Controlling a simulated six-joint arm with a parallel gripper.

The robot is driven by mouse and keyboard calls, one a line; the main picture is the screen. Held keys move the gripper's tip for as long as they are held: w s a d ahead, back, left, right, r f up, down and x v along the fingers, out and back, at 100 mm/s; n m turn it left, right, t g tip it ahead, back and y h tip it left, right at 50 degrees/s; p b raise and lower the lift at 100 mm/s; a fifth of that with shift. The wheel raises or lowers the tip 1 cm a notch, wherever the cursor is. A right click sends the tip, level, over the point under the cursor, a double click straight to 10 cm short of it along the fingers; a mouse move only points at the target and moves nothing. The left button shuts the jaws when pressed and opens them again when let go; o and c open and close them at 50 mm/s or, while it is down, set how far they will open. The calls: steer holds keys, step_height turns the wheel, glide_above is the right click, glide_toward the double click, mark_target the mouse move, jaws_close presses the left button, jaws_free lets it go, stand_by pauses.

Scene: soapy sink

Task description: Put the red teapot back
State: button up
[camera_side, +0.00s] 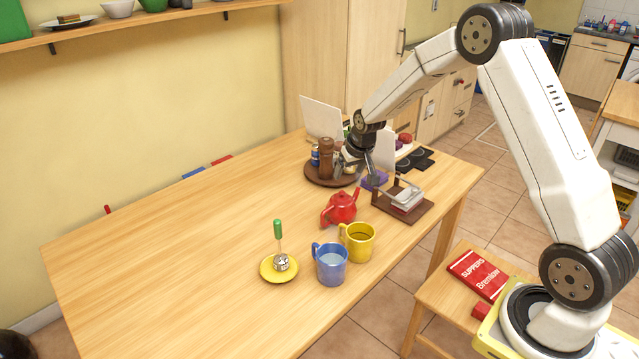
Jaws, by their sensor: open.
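The red teapot (340,209) stands upright on the wooden table (180,250), just behind the yellow mug and left of a brown wooden stand. Its spout or handle rises on its right side. My gripper (370,180) points down above and to the right of the teapot, near the back of the table. It is open, and I see nothing held in it. The fingers are small and partly merge with the things behind them.
A yellow mug (358,243) and a blue mug (330,264) stand in front of the teapot. A yellow saucer (268,272) holds a green-handled tool. A round brown tray (316,178) with a pepper mill and jars is behind. A wooden stand (414,214) is right. The table's left is clear.

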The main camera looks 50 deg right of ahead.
steer(key=s+a+r+n, duration=0.2)
steer(key=s+a, duration=0.6)
steer(key=s, duration=0.4)
steer(key=s+a+r+n+g+y, duration=0.1)
steer(key=s+a+r+n, duration=0.1)
steer(key=s+a, duration=0.6)
steer(key=s, duration=0.3)
steer(key=shift+s+a, duration=0.35)
steer(key=shift+s, duration=0.05)
